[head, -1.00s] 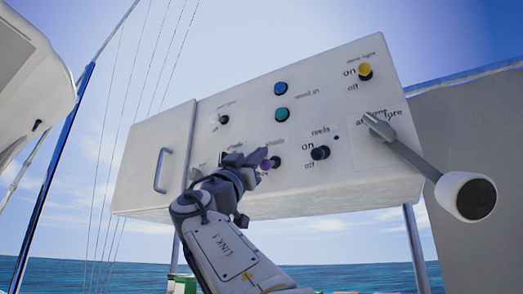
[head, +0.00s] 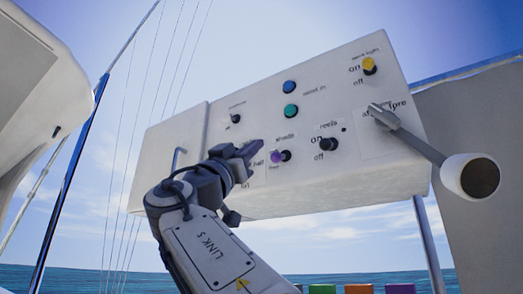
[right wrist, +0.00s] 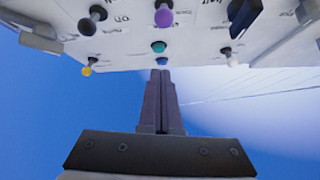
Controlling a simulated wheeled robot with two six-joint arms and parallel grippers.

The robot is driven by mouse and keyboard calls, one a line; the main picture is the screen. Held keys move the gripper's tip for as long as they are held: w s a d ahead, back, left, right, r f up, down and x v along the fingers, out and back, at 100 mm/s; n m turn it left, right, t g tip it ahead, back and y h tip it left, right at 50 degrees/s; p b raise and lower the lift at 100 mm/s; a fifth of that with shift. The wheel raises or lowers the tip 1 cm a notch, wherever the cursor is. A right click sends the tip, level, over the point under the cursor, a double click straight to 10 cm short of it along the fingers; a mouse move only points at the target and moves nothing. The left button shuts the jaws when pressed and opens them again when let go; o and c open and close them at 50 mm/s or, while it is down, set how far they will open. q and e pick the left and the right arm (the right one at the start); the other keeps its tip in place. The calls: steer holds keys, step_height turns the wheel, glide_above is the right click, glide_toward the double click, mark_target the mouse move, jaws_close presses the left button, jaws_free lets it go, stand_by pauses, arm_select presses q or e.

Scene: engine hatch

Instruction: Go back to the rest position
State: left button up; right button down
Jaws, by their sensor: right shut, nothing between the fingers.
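My right gripper (head: 250,150) is shut and empty in front of the lower middle of the white control panel (head: 230,203). In the right wrist view its two fingers (right wrist: 160,75) are pressed together, pointing at the panel. The purple knob (head: 276,158) is just right of the fingertips in the head view; in the right wrist view the purple knob (right wrist: 163,17) is beyond them. I cannot tell whether the fingers touch the panel. My left gripper is not in view.
A long lever (head: 415,145) with a white and dark end juts out at the panel's right. Black reels knob (head: 328,144), yellow knob (head: 369,65), blue button (head: 289,87) and green button (head: 290,111) stick out from the panel. Open sky lies left of the panel.

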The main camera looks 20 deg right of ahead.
steer(key=shift+s+a+f, duration=0.25)
steer(key=shift+a+f, duration=0.1)
steer(key=shift+f, duration=0.2)
steer(key=shift+w, duration=0.1)
